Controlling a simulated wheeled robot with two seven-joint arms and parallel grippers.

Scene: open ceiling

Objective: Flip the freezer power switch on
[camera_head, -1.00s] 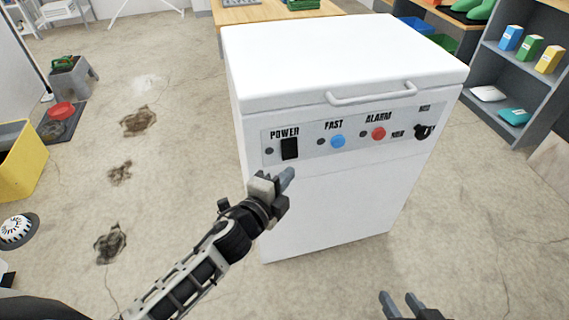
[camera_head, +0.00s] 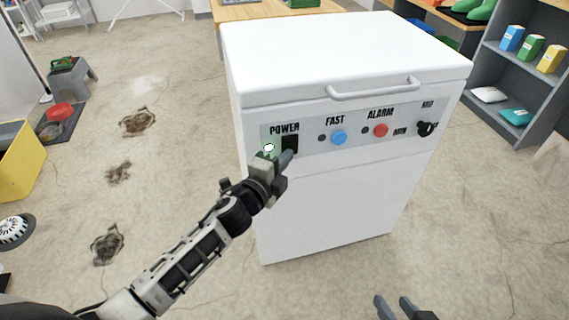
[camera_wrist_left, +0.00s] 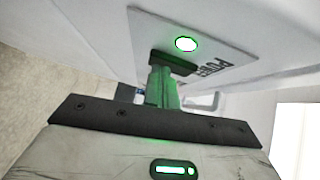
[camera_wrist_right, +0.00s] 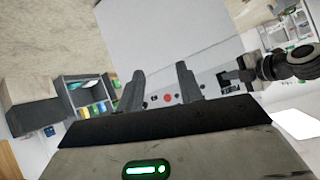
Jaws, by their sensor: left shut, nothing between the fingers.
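The white chest freezer (camera_head: 320,210) stands in the middle of the head view. Its front panel carries a black power switch (camera_head: 290,142) under the POWER label. The indicator light (camera_head: 269,148) beside the switch glows white-green. My left gripper (camera_head: 286,158) is shut and empty, its fingertips at the lower part of the switch. In the left wrist view the shut fingers (camera_wrist_left: 163,82) reach the black switch (camera_wrist_left: 173,63), and the lamp (camera_wrist_left: 186,44) is lit. Contact itself is hard to see. My right gripper (camera_head: 393,305) is open and empty, low in front of the freezer.
The panel also has a blue FAST button (camera_head: 339,137), a red ALARM button (camera_head: 380,130) and a black knob (camera_head: 426,129). A grey shelf (camera_head: 515,85) stands at right, a yellow bin (camera_head: 20,160) at left. The floor left of the freezer is largely clear.

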